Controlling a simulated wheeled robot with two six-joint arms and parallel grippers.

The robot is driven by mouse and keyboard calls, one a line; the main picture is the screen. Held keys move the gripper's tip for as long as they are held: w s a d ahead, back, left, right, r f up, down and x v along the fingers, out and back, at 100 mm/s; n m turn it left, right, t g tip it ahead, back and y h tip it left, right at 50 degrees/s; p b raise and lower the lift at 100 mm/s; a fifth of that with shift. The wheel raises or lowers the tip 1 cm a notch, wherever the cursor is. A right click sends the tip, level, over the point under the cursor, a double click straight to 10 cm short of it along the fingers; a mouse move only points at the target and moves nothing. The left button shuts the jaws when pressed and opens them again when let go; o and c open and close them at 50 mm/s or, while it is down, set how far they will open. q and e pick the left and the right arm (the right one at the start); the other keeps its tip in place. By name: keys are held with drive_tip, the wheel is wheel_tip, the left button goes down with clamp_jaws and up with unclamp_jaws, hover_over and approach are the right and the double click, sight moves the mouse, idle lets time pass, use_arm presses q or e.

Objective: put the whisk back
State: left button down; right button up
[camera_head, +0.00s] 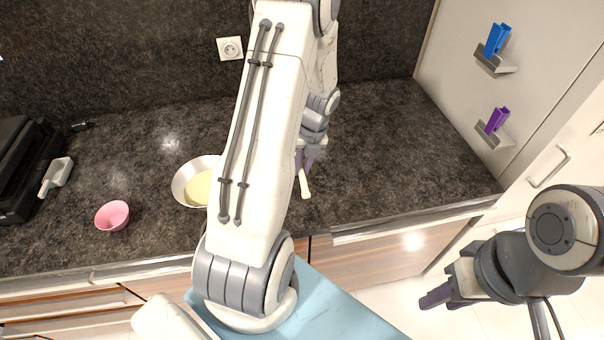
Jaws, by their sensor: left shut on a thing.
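The rest of the whisk is hidden by the gripper and arm. My right gripper (437,297) is at the lower right, away from the counter, over the floor. Its finger gap cannot be made out.
A pink bowl (112,216) and a white scoop-like item (57,174) stand on the left of the counter (390,150), near a black appliance (22,165). Blue (497,40) and purple (497,120) items sit on wall holders at right. The counter's right part is clear.

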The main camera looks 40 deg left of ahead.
use_arm(q)
drive_tip(key=shift+f, duration=1.95)
drive_tip(key=c, duration=0.8)
unclamp_jaws()
